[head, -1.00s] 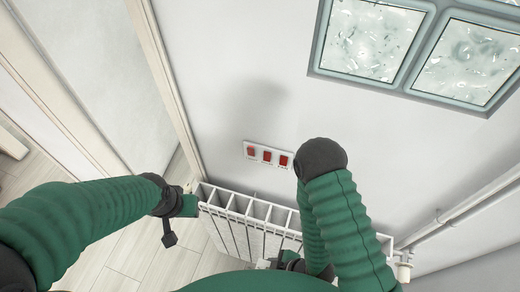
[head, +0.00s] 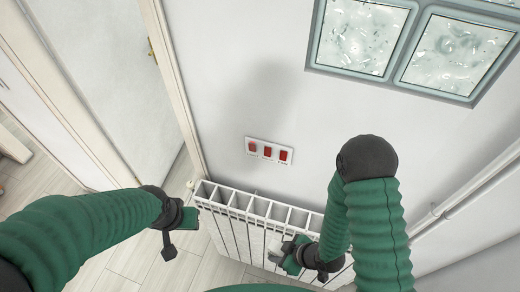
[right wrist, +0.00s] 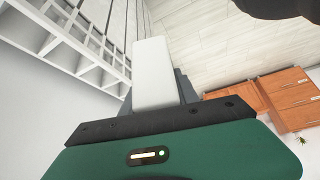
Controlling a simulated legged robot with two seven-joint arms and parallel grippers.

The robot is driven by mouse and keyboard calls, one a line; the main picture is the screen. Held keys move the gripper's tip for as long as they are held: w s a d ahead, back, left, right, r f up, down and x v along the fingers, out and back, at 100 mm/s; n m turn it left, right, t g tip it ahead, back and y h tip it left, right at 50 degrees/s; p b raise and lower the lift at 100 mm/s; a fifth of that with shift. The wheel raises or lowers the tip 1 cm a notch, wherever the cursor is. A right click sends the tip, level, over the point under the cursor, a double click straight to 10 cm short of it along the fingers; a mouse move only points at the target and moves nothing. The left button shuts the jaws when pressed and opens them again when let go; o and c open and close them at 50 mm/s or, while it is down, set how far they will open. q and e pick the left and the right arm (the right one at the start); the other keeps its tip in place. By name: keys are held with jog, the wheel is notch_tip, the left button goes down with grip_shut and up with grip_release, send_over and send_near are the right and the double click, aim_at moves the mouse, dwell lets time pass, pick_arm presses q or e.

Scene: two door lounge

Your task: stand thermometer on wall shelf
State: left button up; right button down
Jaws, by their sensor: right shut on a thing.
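A plain white block-shaped thing, apparently the thermometer (right wrist: 152,75), is in my right gripper and points away from the wrist camera. Dark grey finger parts show beside its base. In the head view my right gripper (head: 284,252) is low in front of the radiator, and a small white part of the held thing shows at it. My left gripper (head: 176,232) hangs empty to the left of the radiator; its jaw opening cannot be made out. I see no wall shelf in either view.
A white ribbed radiator (head: 258,208) stands along the wall below a red three-switch panel (head: 268,151). A glass-block window (head: 410,45) is at upper right, pipes (head: 465,195) at right, a door (head: 95,85) at left. Wooden drawers (right wrist: 285,95) show in the wrist view.

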jog(key=w+d+r+m+t+h, duration=0.25)
jog(key=w+d+r+m, duration=0.4)
jog(key=r, duration=0.45)
jog(key=w+d+r+m+t+h, duration=0.1)
jog(key=w+d+r+m+h, duration=0.2)
jog(key=w+d+r+m, duration=0.5)
notch_tip(320, 180, down, 23)
jog(key=s+n+b, duration=0.1)
jog(key=n+b, duration=0.2)
jog(key=b, duration=2.2)
jog(key=shift+a+f+b, duration=0.2)
jog(key=shift+a+b, duration=0.15)
jog(key=shift+b, duration=0.05)
jog(key=shift+s+a, duration=0.1)
